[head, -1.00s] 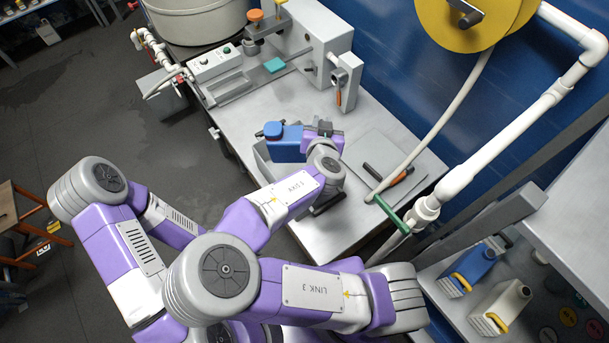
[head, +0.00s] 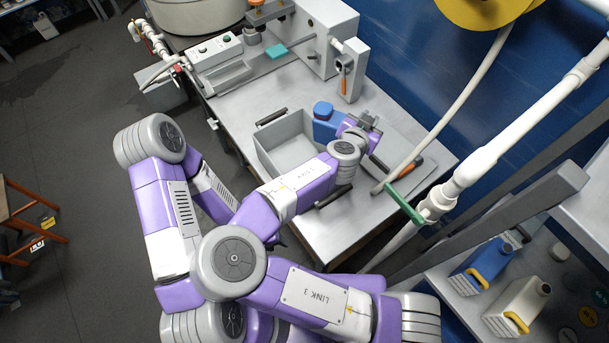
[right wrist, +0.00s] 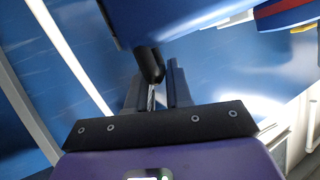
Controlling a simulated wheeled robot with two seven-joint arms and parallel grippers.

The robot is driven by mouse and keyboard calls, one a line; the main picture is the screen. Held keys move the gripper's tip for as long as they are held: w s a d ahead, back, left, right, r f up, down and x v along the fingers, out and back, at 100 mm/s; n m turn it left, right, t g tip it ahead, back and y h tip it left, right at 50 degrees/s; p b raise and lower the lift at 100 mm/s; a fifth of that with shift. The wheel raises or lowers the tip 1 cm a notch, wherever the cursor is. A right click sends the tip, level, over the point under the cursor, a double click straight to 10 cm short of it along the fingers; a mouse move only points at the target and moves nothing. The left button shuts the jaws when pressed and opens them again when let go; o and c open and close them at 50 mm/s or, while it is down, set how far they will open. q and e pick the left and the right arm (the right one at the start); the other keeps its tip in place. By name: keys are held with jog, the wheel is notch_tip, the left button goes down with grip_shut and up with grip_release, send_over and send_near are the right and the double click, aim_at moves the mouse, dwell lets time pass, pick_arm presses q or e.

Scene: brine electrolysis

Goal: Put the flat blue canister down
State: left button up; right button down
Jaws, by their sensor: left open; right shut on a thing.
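The flat blue canister (head: 326,125), with a round blue cap, is at the tray's far right corner in the head view. My right gripper (head: 366,126) is shut on it; my wrist partly hides it. In the right wrist view, the blue canister body (right wrist: 180,18) fills the top and the fingers (right wrist: 152,92) close on a black part beside it. I cannot tell whether its base touches anything. My left gripper (head: 281,239) is mostly hidden behind my right arm; it is open and away from the canister.
A grey tray (head: 262,150) with dark handles stands empty on the bench (head: 320,232). A flat grey plate (head: 405,150) lies right of the canister. A hose and white pipe (head: 470,175) border the right. Another blue canister (head: 482,262) and a white one (head: 516,306) stand on the lower-right shelf.

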jog(key=w+b, duration=0.1)
jog(key=w+a+m+h+b, duration=0.1)
jog(key=b, duration=0.1)
jog(key=shift+w+a+m+g, duration=0.15)
jog(key=shift+w+m+g, duration=0.1)
jog(key=shift+m+g, duration=0.05)
jog(key=a+b, duration=0.1)
jog(key=a, duration=0.2)
jog(key=shift+w+r+b, duration=0.1)
jog(key=shift+w+b, duration=0.1)
jog(key=shift+b, duration=0.15)
jog(key=s+a+r+b, duration=0.1)
jog(key=s+a+b, duration=0.2)
jog(key=a, duration=0.7)
pick_arm(q)
notch_tip(320, 180, down, 13)
jog(key=b, duration=0.4)
jog(key=shift+a, duration=0.2)
pick_arm(e)
notch_tip(320, 180, down, 17)
jog(key=s+a, duration=0.1)
pick_arm(q)
jog(key=shift+s+f, duration=0.1)
pick_arm(e)
jog(key=shift+a+f, duration=0.1)
jog(key=c, duration=1)
grip_release()
jog(key=shift+s+f, duration=0.1)
jog(key=shift+c, duration=0.2)
jog(key=shift+a, duration=0.1)
